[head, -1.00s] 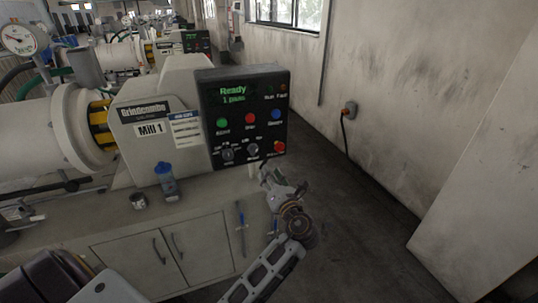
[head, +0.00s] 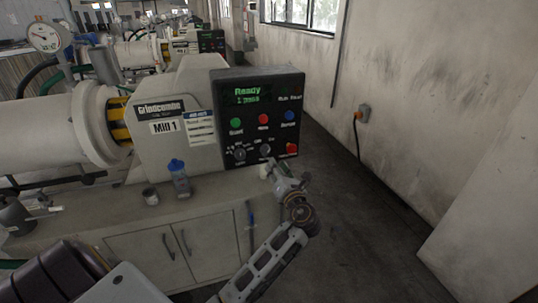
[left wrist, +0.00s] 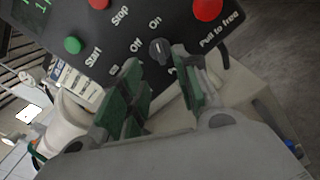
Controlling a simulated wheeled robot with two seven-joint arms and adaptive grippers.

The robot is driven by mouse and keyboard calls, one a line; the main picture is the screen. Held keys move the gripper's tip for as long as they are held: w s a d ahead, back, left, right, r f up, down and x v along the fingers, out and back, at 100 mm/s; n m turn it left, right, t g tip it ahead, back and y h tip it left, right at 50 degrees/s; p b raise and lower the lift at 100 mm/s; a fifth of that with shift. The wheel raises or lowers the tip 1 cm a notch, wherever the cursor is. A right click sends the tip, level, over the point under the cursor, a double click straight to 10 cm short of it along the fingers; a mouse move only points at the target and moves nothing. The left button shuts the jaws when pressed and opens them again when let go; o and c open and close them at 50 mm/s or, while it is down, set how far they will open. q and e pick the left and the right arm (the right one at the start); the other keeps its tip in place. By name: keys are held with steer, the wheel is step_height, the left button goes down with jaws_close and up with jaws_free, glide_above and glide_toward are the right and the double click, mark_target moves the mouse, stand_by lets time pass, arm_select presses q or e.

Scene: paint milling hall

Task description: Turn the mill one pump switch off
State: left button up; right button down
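The Mill 1 control panel (head: 258,115) is black, with a green "Ready, 1 pass" display. The pump switch (left wrist: 160,48) is a small black rotary knob with Off and On labels; it also shows low on the panel in the head view (head: 265,150). Which label it points at is hard to tell. My left gripper (left wrist: 154,63) is open, its green-padded fingers apart on either side of the knob's lower part, just short of the panel; contact cannot be seen. In the head view the left gripper (head: 271,168) is just below the knob. My right gripper is out of view.
A red pull-to-free button (head: 291,149) sits right of the knob, another rotary knob (head: 240,154) left of it. Green, red and blue buttons are above. A blue-capped bottle (head: 179,180) and a small tin (head: 151,196) stand on the bench. Floor to the right is clear.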

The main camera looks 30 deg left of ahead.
mark_target(268, 152)
arm_select(q)
steer(key=x, duration=0.7)
steer(key=shift+w+a+r, duration=0.1)
steer(key=shift+w+a, duration=0.5)
steer(key=shift+a, duration=0.15)
steer(key=shift+w+a, duration=0.15)
jaws_close()
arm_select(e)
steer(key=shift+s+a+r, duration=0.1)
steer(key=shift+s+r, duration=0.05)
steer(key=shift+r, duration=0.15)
